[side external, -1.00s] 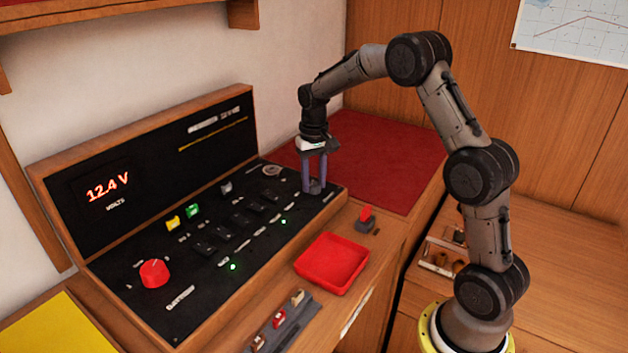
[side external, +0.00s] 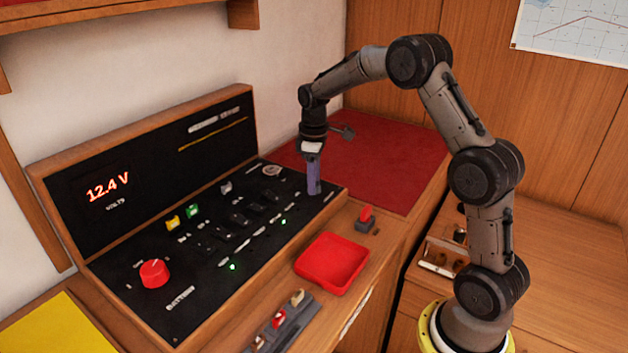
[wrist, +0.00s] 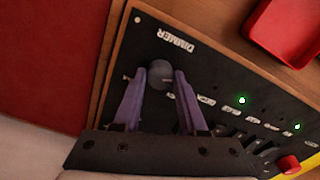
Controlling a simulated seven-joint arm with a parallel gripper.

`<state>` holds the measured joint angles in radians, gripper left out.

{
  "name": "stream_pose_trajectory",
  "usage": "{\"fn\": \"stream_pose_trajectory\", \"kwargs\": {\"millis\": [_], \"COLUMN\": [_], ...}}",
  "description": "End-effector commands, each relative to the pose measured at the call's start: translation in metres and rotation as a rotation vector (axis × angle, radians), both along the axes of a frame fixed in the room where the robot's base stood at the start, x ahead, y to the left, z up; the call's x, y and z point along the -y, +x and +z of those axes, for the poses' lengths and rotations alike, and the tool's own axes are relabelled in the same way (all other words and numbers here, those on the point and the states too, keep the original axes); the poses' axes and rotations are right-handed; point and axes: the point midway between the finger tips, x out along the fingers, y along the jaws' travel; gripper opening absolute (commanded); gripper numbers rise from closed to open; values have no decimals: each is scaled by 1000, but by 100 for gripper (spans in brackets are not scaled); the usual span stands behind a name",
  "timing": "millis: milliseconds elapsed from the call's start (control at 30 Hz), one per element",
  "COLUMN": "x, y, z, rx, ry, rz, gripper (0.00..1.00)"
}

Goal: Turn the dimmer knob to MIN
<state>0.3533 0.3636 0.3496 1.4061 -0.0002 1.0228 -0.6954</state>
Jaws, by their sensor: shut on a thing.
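The dimmer knob (wrist: 159,74) is a round dark grey knob beside the DIMMER lettering in the wrist view. My gripper (wrist: 157,76) has its two purple fingers on either side of the knob and is shut on it. In the side external view my gripper (side external: 314,190) points down at the right end of the black panel (side external: 170,318), and its fingers hide the knob. I cannot read which way the knob points.
The panel also carries a red knob (side external: 155,273), several dark switches and lit green lamps. A red tray (side external: 331,263) and a red-topped switch block (side external: 366,218) stand in front. A red mat (side external: 385,150) lies behind my gripper.

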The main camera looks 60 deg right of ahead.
Motion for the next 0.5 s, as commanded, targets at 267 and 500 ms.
{"fn": "stream_pose_trajectory", "kwargs": {"millis": [267, 500], "x": [0, 0], "y": [1, 1], "z": [2, 2], "rx": [5, 5], "ry": [-1, -1], "rz": [140, 190], "gripper": [0, 0]}}
